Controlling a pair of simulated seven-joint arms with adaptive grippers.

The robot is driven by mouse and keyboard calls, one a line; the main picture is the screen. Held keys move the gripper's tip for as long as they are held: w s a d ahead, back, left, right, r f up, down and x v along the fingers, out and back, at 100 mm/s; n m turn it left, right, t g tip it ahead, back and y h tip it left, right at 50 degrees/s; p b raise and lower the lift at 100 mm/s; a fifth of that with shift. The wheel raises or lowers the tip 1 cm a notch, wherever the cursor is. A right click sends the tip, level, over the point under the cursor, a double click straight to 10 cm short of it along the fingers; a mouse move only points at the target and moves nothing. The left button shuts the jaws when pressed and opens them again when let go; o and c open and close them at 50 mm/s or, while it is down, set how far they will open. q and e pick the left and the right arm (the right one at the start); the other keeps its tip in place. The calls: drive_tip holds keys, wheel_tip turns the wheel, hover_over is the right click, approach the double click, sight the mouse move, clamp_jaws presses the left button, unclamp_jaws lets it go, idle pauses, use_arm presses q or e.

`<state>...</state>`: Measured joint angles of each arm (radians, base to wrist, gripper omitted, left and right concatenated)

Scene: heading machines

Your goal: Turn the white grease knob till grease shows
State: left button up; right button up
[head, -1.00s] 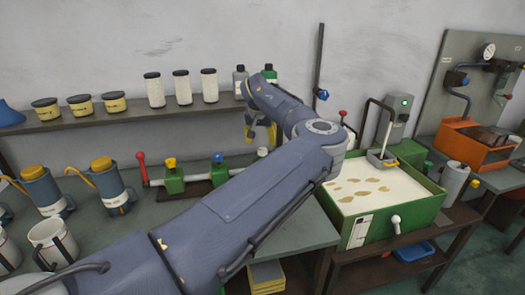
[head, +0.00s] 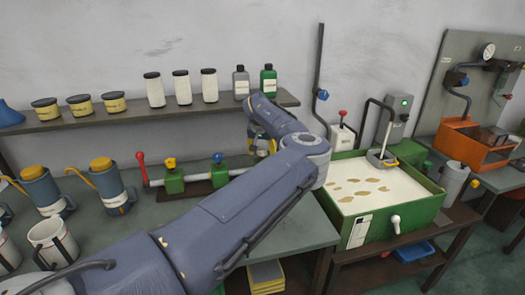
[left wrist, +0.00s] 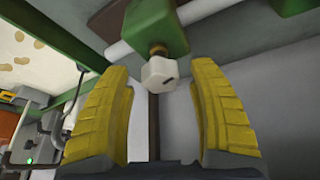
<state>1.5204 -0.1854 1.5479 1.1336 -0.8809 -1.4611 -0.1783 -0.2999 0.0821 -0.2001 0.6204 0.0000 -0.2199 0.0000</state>
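The white grease knob (left wrist: 160,72) is a small faceted cap with a dark mark, on a brass neck below a green block (left wrist: 150,22). In the left wrist view my left gripper (left wrist: 161,85) is open, with one yellow finger on each side of the knob. I see a gap on both sides, and no finger touches it. In the head view my left gripper (head: 259,142) is at the right end of the green-block pipe assembly (head: 190,182), and my arm covers part of it. No grease shows on the knob. My right gripper is not in view.
A red-handled lever (head: 141,168) stands at the assembly's left end. A shelf (head: 130,116) with jars and bottles runs behind it. Oil cans (head: 110,190) stand on the left of the bench. A green tank (head: 385,215) of pale liquid is on the right.

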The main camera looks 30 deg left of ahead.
use_arm(q)
clamp_jaws()
drive_tip(key=shift+d, duration=0.1)
idle(0.4)
drive_tip(key=n, duration=0.2)
drive_tip(key=n+g+y, duration=0.1)
drive_tip(key=n, duration=0.2)
drive_tip(key=shift+w+r+n+y, duration=0.15)
drive_tip(key=shift+n+y, duration=0.15)
drive_tip(key=n+g, duration=0.1)
drive_tip(key=n, duration=0.1)
drive_tip(key=n+g+y, duration=0.1)
drive_tip(key=n, duration=0.2)
drive_tip(key=shift+r, duration=0.1)
drive_tip(key=shift+n, duration=0.4)
drive_tip(key=shift+c, duration=2.4)
unclamp_jaws()
drive_tip(key=o, duration=0.5)
drive_tip(key=shift+f, duration=0.2)
drive_tip(key=v, duration=1.2)
